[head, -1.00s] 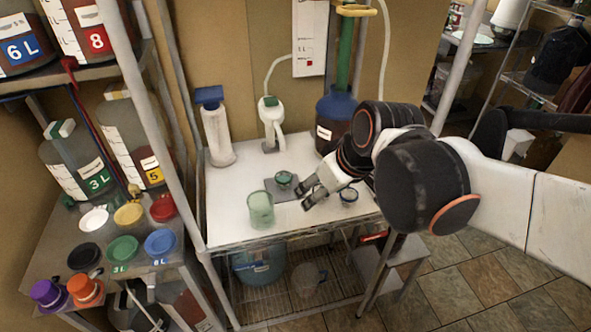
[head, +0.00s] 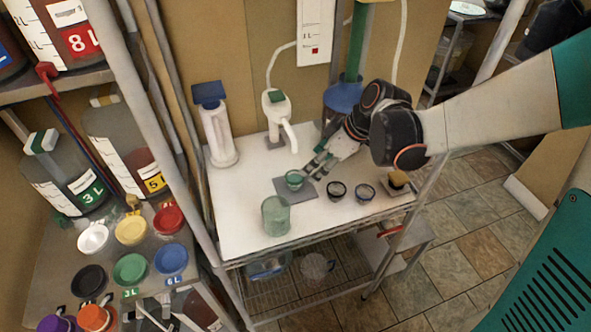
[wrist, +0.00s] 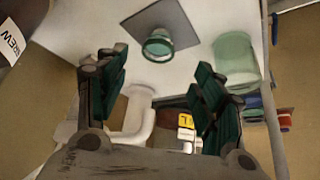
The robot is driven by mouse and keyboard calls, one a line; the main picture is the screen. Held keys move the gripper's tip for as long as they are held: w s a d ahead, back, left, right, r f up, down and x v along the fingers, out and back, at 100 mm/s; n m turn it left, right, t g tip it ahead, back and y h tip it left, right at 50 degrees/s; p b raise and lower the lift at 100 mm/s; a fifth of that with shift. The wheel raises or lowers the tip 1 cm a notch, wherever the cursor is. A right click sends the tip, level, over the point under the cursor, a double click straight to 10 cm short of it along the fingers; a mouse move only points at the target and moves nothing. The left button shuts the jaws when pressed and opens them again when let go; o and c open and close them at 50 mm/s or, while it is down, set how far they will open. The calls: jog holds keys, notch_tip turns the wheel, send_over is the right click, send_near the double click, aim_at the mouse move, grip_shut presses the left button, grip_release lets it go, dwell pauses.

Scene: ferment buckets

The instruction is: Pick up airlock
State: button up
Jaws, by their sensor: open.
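No part is labelled airlock. A white bent-pipe piece with a green top (head: 278,122) stands at the back of the white table and may be it; I cannot be sure. A small green-rimmed cup (head: 294,180) sits on a grey square mat (head: 309,189); it shows past my fingertips in the wrist view (wrist: 157,46). My gripper (head: 314,170) is open and empty, low over the table behind and right of the cup. In the wrist view my spread fingers (wrist: 160,78) have a white curved piece (wrist: 132,112) lower between them. I cannot tell its distance.
A green translucent beaker (head: 276,216) stands in front of the mat. A white cylinder with a blue top (head: 218,130) stands back left. A rack with jars and coloured lids is on the left.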

aim_at(297, 179)
jog(key=b+x, duration=0.3)
jog(key=x, duration=0.8)
jog(key=shift+w+a+f, duration=0.15)
jog(key=shift+a+f, duration=0.05)
jog(key=shift+f, duration=0.1)
jog(key=c, duration=1.2)
jog(key=shift+o, duration=0.2)
jog(key=shift+r, duration=0.1)
